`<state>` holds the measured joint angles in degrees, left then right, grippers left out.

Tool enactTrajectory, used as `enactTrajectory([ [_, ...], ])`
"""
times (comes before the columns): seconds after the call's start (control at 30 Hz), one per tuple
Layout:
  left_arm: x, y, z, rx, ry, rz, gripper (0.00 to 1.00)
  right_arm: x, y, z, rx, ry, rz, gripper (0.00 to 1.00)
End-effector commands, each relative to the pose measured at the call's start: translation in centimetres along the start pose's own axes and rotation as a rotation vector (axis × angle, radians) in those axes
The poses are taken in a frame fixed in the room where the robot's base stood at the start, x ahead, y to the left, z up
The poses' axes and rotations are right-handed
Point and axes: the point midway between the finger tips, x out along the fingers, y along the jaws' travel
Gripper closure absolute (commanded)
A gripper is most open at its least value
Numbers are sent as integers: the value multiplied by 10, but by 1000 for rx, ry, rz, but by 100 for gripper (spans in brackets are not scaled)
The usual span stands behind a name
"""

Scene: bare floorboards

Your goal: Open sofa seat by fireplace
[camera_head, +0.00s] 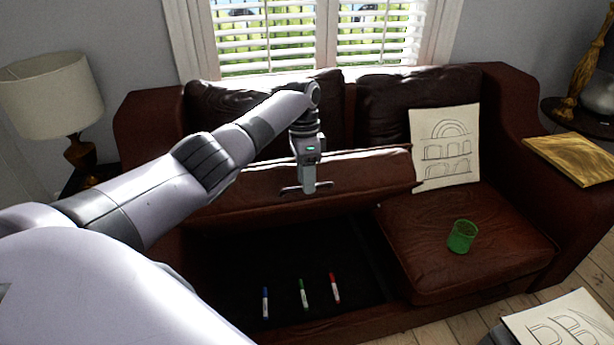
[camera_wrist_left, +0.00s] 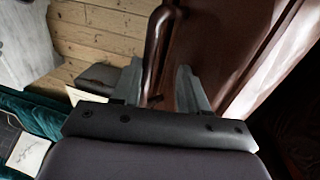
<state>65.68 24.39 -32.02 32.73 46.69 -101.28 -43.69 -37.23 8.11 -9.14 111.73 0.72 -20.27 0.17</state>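The brown leather sofa's left seat (camera_head: 365,171) is raised and tilted up toward the backrest, showing a dark storage space (camera_head: 330,255) below. A blue marker (camera_head: 265,302), a green marker (camera_head: 303,294) and a red marker (camera_head: 335,288) lie inside. My left gripper (camera_head: 306,189) is at the raised seat, pointing down, with its fingers spread apart. My right gripper is not in view.
The right seat (camera_head: 415,240) is down and holds a green cup (camera_head: 462,237) and a leaning drawing (camera_head: 446,148). A lamp (camera_head: 52,95) stands left. Another drawing (camera_head: 562,322) is at the lower right.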

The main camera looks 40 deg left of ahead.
Motion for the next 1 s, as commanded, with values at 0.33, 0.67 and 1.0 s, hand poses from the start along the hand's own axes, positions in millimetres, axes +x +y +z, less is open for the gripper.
enactTrajectory([
  [0.33, 0, 0, -1, 0, 1, 0, 61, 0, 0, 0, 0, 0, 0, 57],
  [0.67, -20, 1, -2, 2, 6, 0, 61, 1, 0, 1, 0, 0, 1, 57],
  [1.0, -70, 2, -3, 5, 6, 3, 61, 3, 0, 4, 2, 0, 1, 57],
])
